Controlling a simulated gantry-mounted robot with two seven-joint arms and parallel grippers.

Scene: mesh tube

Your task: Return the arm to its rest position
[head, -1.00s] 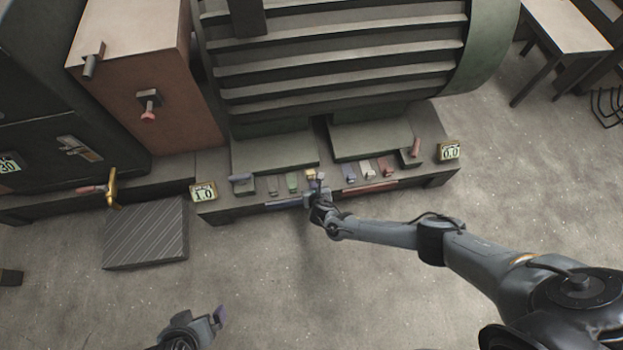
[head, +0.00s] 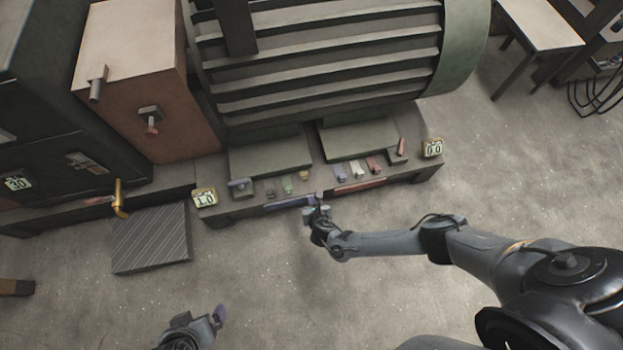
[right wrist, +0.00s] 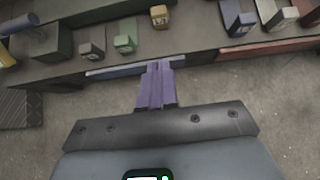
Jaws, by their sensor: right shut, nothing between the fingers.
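My right arm reaches in from the right in the head view. Its gripper (head: 319,197) is just in front of the console's front edge, level with the blue strip. In the right wrist view the purple fingers (right wrist: 157,84) are together and empty, over the floor side of the console.
The console (head: 405,178) carries several coloured switches, levers and displays reading 1.0 (head: 205,197) and 0.0 (head: 433,148). A large ribbed green machine (head: 330,60) stands behind it. A striped plate (head: 150,238) lies at left. The floor (head: 440,210) in front is clear.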

